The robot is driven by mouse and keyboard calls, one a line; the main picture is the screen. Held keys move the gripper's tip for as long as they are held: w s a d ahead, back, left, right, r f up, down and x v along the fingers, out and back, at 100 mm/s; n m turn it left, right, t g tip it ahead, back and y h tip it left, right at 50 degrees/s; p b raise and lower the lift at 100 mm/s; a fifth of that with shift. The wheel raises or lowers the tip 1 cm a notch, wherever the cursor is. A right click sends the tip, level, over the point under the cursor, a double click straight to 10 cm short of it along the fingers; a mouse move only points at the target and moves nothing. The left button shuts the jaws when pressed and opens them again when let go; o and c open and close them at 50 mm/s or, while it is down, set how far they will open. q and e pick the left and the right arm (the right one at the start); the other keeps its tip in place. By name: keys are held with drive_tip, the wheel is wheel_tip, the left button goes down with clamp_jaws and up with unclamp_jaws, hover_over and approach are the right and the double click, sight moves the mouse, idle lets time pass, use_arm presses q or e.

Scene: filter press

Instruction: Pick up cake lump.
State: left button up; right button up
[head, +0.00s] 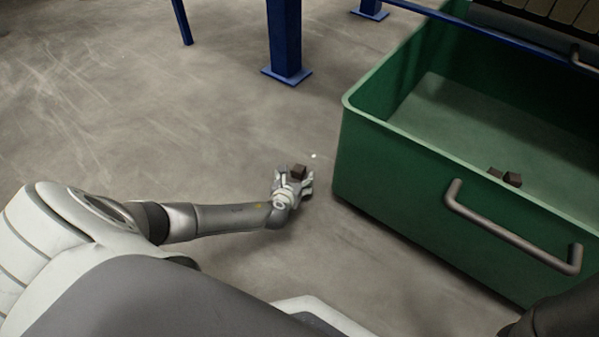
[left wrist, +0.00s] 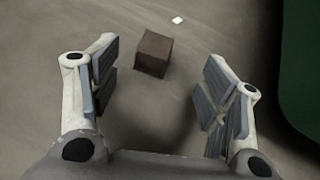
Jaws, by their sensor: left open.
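A dark brown, block-shaped cake lump (head: 298,171) lies on the concrete floor, left of the green bin. My left gripper (head: 293,181) is at the lump, its fingers reaching down around it in the head view. In the left wrist view the lump (left wrist: 153,53) shows between the two spread fingers of the left gripper (left wrist: 165,85), nearer the left finger and towards the far end. The fingers are open and I see no contact with the lump. My right gripper is not in view.
The green bin (head: 440,185) with a grey handle (head: 510,235) stands close to the right and holds dark lumps (head: 512,179). A small white piece (head: 314,155) lies just beyond the gripper. A blue post (head: 285,40) stands behind. The floor to the left is clear.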

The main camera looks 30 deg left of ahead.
sight(298, 170)
use_arm(q)
drive_tip(key=shift+w+a+f, duration=0.15)
drive_tip(key=shift+w+f, duration=0.1)
drive_tip(key=shift+w, duration=0.1)
drive_tip(key=b+x, duration=0.1)
drive_tip(key=b, duration=0.1)
drive_tip(key=b+x, duration=0.2)
drive_tip(key=shift+w+a+f, duration=0.15)
drive_tip(key=shift+a, duration=0.2)
drive_tip(key=shift+w+a+f+b, duration=0.15)
drive_tip(key=shift+w+a+b, duration=0.05)
drive_tip(key=shift+w+b, duration=0.4)
drive_tip(key=shift+c, duration=0.2)
drive_tip(key=c, duration=1.2)
